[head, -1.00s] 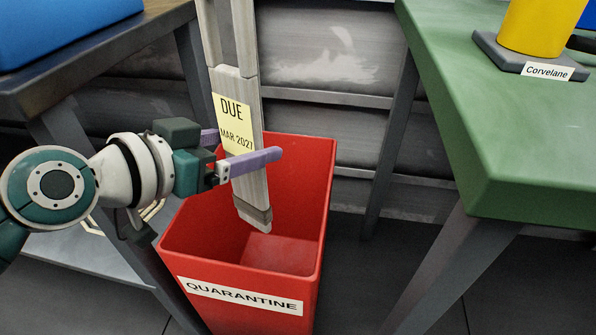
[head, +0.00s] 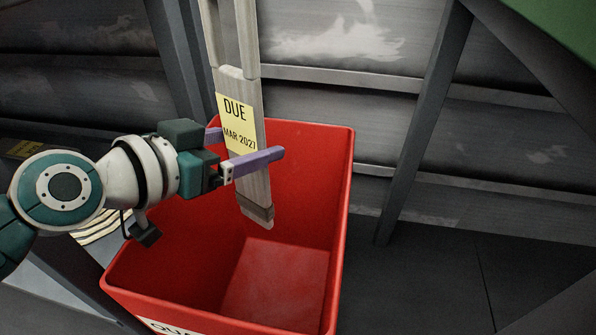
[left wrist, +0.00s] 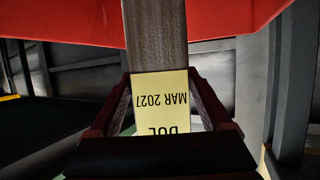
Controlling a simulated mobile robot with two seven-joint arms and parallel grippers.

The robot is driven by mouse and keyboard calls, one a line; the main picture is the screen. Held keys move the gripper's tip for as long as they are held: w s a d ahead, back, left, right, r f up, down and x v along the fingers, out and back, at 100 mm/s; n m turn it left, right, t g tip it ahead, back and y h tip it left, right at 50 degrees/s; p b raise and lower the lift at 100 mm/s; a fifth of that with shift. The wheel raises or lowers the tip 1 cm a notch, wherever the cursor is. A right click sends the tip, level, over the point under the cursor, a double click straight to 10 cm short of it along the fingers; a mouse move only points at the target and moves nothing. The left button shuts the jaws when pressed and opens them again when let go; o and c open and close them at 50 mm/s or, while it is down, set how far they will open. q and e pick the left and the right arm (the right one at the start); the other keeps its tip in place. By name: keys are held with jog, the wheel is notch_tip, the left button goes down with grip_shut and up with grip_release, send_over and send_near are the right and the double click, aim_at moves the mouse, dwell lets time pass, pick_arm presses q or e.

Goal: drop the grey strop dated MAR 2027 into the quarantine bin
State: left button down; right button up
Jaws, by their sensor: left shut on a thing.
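The grey strop (head: 257,183) hangs upright with a yellow tag reading DUE MAR 2027 (head: 237,123). My left gripper (head: 243,150) is shut on the strop at the tag, with one purple finger on each side. The strop's lower end hangs over the opening of the red quarantine bin (head: 344,190), and its upper part runs out of the top of the head view. In the left wrist view the strop (left wrist: 155,35) and its tag (left wrist: 161,97) show between the fingers, with the red bin (left wrist: 75,22) beyond. My right gripper is not in view.
A green table (head: 565,25) shows at the top right, with a grey leg (head: 425,130) right of the bin. Another grey table leg (head: 175,60) stands behind my left arm. The bin's visible floor is bare. Dark floor is clear at the lower right.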

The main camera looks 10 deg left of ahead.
pick_arm(q)
jog(key=shift+f, duration=0.6)
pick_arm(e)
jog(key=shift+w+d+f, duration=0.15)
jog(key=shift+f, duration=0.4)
pick_arm(q)
jog(key=shift+r, duration=0.1)
grip_release()
jog(key=p+v, duration=0.3)
jog(key=v, duration=0.6)
jog(key=shift+s+a+r, duration=0.15)
jog(key=shift+s+a, duration=0.05)
jog(key=shift+s, duration=0.1)
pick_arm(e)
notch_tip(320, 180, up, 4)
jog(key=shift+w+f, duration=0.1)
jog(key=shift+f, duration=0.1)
